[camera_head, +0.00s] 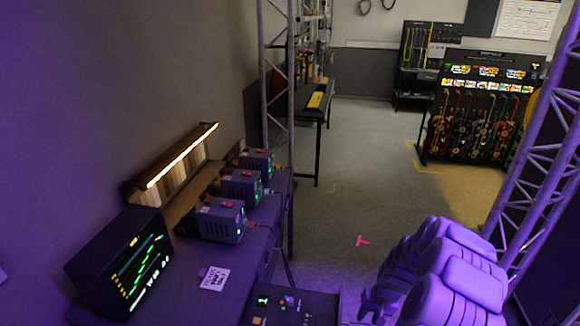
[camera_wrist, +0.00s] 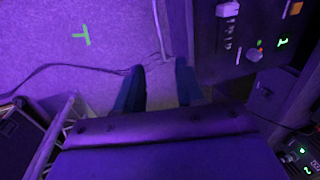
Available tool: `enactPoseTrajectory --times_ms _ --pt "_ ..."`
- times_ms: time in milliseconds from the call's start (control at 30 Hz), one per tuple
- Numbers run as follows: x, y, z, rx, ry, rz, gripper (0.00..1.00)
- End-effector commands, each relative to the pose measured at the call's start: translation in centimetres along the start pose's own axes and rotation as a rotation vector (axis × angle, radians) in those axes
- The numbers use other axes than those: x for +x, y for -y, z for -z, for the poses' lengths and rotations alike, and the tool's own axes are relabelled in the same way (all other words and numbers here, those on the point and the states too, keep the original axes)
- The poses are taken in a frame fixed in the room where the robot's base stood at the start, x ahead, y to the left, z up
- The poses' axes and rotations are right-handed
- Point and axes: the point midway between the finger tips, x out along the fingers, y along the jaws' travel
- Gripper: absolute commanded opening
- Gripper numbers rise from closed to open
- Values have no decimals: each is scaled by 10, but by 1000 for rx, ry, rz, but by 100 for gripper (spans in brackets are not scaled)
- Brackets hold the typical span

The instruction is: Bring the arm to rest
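My arm (camera_head: 455,275) shows at the lower right of the head view, folded and bulky, beside the bench and above the floor. My gripper (camera_head: 374,302) hangs at its left end, low in the picture and partly cut off by the lower edge. In the wrist view the two dark fingers of my gripper (camera_wrist: 160,82) stand apart with floor and a thin cable visible between and beyond them. Nothing is held between them.
A bench at left carries a monitor (camera_head: 125,262), several grey boxes (camera_head: 218,220) and a white card (camera_head: 214,279). A control panel (camera_head: 290,305) sits near my gripper. A truss (camera_head: 545,160) rises at right. Floor with a pink mark (camera_head: 362,240) is open ahead.

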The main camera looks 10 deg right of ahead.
Motion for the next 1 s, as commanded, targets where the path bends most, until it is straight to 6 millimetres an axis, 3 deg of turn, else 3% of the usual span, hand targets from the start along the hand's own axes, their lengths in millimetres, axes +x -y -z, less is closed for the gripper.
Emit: enactPoseTrajectory --times_ms 233,533,800,1000 --pt "-52 52 -18 -79 15 13 38" --pt "-133 119 -84 -205 73 1 38" --pt "-193 148 -158 -289 117 -49 38" --pt "-228 154 -219 -328 145 -100 38"
